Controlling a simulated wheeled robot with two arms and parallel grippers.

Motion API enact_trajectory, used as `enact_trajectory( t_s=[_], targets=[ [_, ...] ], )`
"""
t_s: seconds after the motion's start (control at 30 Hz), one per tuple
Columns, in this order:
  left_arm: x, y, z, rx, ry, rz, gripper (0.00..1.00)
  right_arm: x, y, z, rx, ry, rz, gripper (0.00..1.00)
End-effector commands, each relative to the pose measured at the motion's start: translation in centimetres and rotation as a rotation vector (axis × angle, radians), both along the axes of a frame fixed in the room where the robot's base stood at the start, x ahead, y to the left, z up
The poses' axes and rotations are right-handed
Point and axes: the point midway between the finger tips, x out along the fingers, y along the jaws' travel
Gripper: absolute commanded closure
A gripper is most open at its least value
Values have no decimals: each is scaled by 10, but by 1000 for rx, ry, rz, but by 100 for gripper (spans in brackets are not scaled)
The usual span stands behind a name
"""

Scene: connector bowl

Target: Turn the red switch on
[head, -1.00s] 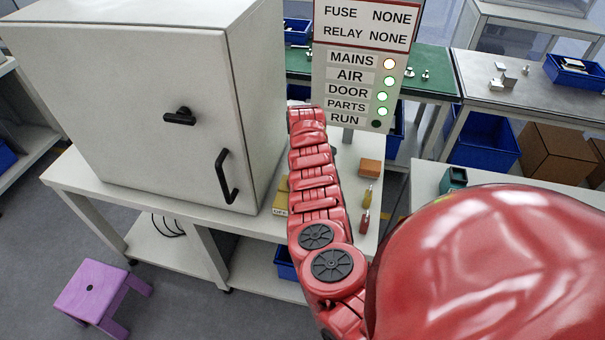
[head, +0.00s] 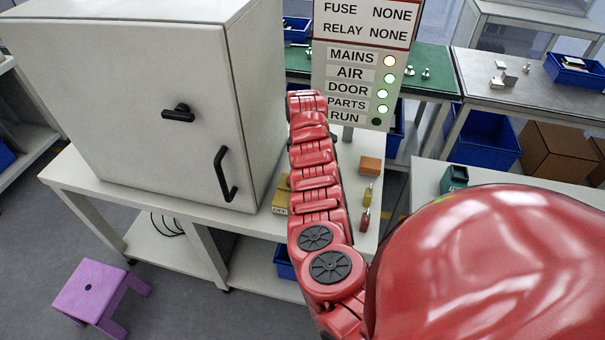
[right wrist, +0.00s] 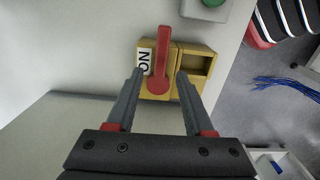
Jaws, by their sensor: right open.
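The red switch (right wrist: 161,62) is a red lever on a yellow box (right wrist: 195,62) in the right wrist view. The lever points toward the top of the picture, and a white label reading ON lies beside it on the left. My right gripper (right wrist: 158,78) is open, with one finger to each side of the lever's lower end; I cannot tell whether either touches. In the head view a yellow box with an OFF label (head: 281,196) shows beside my right arm, which hides the right gripper there. My left gripper is not in view.
A grey cabinet (head: 120,100) with black handles stands on a white table left of my arm. A status panel (head: 350,75) shows lit lamps for all but RUN. An orange block (head: 370,165) and small tools lie right of the arm. A green button (right wrist: 213,2) shows above the switch.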

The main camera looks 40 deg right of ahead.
Motion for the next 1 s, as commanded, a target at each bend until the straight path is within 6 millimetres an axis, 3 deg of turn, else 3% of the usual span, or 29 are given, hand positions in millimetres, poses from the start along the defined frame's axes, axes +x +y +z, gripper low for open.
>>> enact_trajectory(
  t_s=[0.23, 0.6, 0.8, 1.0],
  targets=[
    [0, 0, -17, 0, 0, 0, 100, 2, 0, 48, -2, -6, -1, 48],
    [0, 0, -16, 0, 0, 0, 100, 1, 1, 111, 4, -3, -2, 48],
    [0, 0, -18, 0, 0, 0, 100, 1, 0, 132, 2, -4, -2, 48],
    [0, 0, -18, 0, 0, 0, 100, 0, 0, 138, 1, -1, -2, 48]
  ],
)
